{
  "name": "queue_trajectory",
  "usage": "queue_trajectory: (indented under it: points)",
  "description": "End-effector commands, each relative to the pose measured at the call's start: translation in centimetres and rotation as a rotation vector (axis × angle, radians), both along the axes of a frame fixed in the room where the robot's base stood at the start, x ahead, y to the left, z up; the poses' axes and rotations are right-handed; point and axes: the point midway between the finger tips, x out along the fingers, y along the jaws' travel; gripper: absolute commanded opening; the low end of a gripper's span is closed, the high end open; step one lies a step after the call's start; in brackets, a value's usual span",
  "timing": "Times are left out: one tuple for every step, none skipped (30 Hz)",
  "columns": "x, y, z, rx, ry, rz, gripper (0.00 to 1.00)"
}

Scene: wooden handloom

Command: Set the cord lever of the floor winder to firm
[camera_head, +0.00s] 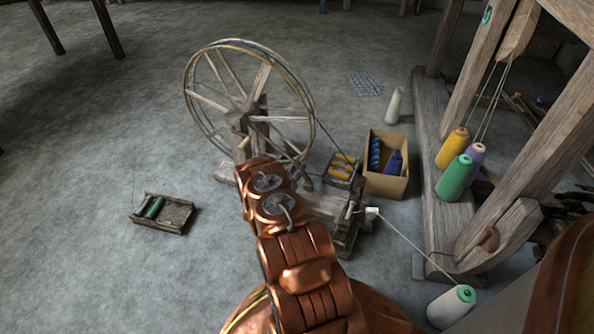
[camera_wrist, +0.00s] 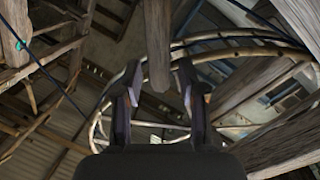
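The floor winder has a large spoked wheel (camera_head: 192,85) on a wooden post and a low wooden base (camera_head: 325,205). My arm crosses in front of the base and hides part of it. I cannot tell for sure which part is the cord lever; a short pale peg (camera_head: 350,210) stands near the spindle end, and another (camera_head: 243,143) sits by the wheel hub. In the wrist view my gripper (camera_wrist: 158,72) is open. A wooden bar (camera_wrist: 158,35) comes down from the top and its end appears between the fingers; contact is not clear. The gripper is hidden in the head view.
A bobbin tray (camera_head: 345,158) and a cardboard box (camera_head: 387,184) of blue cones stand right of the winder. A small wooden tray (camera_head: 180,222) lies on open floor at left. The loom frame (camera_head: 430,130) stands at right. A thread runs to a white-green cone (camera_head: 450,305).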

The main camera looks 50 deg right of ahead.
Motion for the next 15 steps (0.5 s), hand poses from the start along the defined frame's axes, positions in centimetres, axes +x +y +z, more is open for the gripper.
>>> queue_trajectory:
  points:
    - [0.0,0.0,0.0,0.0,0.0,0.0,0.48]
    - [0.0,0.0,0.0,-0.001,-0.001,0.001,0.48]
    - [0.0,0.0,0.0,-0.001,-0.001,0.001,0.48]
    - [0.0,0.0,0.0,-0.001,-0.001,0.001,0.48]
    - [0.0,0.0,0.0,-0.001,-0.001,0.001,0.48]
    - [0.0,0.0,0.1,-0.001,-0.001,0.001,0.48]
    - [0.0,0.0,0.1,-0.001,-0.001,0.001,0.48]
    - [0.1,0.0,0.1,-0.001,-0.001,0.001,0.48]
    - [0.0,0.0,0.1,-0.001,-0.001,0.001,0.48]
    - [0.1,0.1,0.1,-0.001,-0.001,0.001,0.48]
    - [0.0,0.2,0.1,0.0,-0.001,0.001,0.48]
    - [0.0,0.4,0.0,0.0,0.0,0.002,0.48]
    - [-0.1,0.6,0.0,0.0,0.0,0.002,0.48]
    - [-0.1,0.9,0.0,0.001,0.001,0.003,0.48]
    - [-0.2,1.4,0.0,0.001,0.001,0.004,0.48]
